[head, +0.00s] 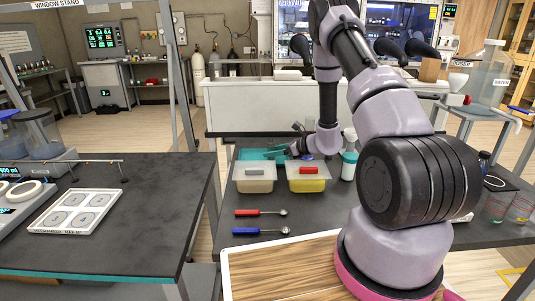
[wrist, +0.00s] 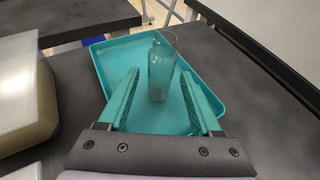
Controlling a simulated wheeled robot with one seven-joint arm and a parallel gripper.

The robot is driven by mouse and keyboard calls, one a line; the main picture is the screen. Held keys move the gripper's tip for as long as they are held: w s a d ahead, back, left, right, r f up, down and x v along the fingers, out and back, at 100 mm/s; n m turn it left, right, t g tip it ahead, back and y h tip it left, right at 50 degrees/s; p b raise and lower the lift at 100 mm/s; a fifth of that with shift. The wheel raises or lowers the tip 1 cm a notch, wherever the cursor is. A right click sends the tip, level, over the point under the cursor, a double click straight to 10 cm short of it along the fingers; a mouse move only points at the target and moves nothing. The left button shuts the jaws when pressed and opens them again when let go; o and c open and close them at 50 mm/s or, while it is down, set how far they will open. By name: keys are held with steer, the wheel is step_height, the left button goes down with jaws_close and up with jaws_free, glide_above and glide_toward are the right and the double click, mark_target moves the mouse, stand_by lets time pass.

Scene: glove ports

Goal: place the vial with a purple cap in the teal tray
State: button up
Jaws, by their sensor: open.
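The teal tray (wrist: 112,58) lies on the dark bench in the wrist view. It also shows partly in the head view (head: 250,155), behind two tubs. A clear glass vessel (wrist: 161,68), seemingly the vial, is in the tray area between my fingers. No purple cap can be made out on it, and I cannot tell whether it stands or leans. My gripper (wrist: 160,76) is open over the tray, with a finger on each side of the glass and gaps between.
Two lidded tubs (head: 254,185) (head: 307,185) stand in front of the tray. A white jar with a teal cap (head: 349,166) stands to their right. A red-handled spoon (head: 248,212) and a blue-handled spoon (head: 248,231) lie nearer on the bench. Bare bench surrounds the spoons.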

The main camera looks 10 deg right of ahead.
steer(key=v, duration=0.8)
steer(key=shift+s+r, duration=0.15)
steer(key=s+a+r+n+g, duration=0.2)
steer(key=s+a+r+n, duration=0.15)
steer(key=r, duration=0.35)
steer(key=s+a+r+n+g, duration=0.25)
steer(key=s+r+n, duration=0.2)
steer(key=r, duration=0.35)
steer(key=s+a+r+n+g, duration=0.2)
steer(key=s+a+r+n, duration=0.15)
steer(key=r, duration=0.35)
steer(key=s+d+r+n+t+h, duration=0.2)
steer(key=s+d+r+n+h, duration=0.1)
steer(key=s, duration=0.6)
steer(key=s+d+r+n+t+h, duration=0.2)
steer(key=s+r+n+h, duration=0.3)
steer(key=s+r+n, duration=0.3)
steer(key=shift+s+d+r+t, duration=0.4)
steer(key=shift+s+r, duration=0.2)
steer(key=shift+r, duration=0.35)
